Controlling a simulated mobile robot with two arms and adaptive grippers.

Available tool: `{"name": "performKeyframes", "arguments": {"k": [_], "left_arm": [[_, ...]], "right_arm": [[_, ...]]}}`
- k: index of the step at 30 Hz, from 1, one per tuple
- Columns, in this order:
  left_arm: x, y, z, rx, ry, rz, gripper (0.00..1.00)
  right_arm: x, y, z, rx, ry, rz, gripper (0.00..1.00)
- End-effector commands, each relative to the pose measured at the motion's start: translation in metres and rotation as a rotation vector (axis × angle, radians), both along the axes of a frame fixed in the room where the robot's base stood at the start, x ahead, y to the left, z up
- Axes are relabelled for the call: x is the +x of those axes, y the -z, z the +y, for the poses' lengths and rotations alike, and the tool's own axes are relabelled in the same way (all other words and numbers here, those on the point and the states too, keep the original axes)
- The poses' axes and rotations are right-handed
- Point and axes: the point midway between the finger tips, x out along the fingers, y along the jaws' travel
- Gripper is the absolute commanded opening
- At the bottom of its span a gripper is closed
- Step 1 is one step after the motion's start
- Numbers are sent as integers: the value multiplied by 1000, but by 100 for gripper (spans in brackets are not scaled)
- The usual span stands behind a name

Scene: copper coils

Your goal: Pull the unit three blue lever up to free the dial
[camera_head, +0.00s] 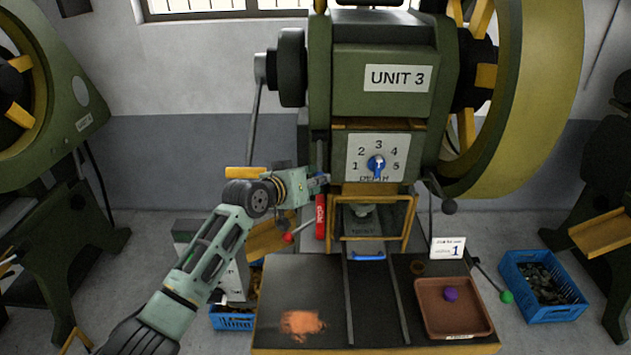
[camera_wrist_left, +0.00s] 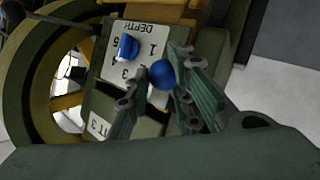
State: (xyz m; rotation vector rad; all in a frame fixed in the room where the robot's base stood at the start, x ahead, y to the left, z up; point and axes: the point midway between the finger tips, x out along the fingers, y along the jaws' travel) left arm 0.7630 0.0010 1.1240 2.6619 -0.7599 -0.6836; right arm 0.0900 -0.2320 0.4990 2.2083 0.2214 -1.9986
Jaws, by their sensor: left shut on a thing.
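The unit three press (camera_head: 385,85) stands in the middle of the head view with a white DEPTH plate numbered 1 to 5 (camera_head: 358,150). The blue dial (camera_head: 376,166) sits on that plate; it also shows in the left wrist view (camera_wrist_left: 129,47). My left gripper (camera_head: 320,181) is at the left edge of the plate. In the left wrist view its fingers (camera_wrist_left: 160,88) are shut around the round blue knob of the lever (camera_wrist_left: 162,74), beside the dial plate. In the head view the gripper hides this knob. My right gripper is not in view.
A red part (camera_head: 320,216) hangs just below my left gripper. The table holds a brown tray (camera_head: 425,321) with a purple ball (camera_head: 450,294). A blue crate (camera_head: 515,278) stands right.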

Motion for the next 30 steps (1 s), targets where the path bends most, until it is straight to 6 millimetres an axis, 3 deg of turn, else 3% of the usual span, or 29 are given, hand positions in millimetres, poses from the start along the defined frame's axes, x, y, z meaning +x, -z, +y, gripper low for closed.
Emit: {"name": "performKeyframes", "arguments": {"k": [1, 7, 8, 12, 23, 30], "left_arm": [[8, -32, 0, -24, -8, -63, 0], [8, -32, 0, -24, -9, -63, 0], [8, -32, 0, -24, -8, -62, 23], [8, -32, 0, -25, -9, -62, 36], [6, -25, 0, -21, -6, -49, 37], [-12, -30, 14, -20, -5, -47, 37]], "right_arm": [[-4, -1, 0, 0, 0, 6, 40], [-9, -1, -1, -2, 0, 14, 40], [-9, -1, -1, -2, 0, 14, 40], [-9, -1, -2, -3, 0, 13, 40], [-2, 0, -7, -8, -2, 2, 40], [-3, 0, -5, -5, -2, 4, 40]]}}
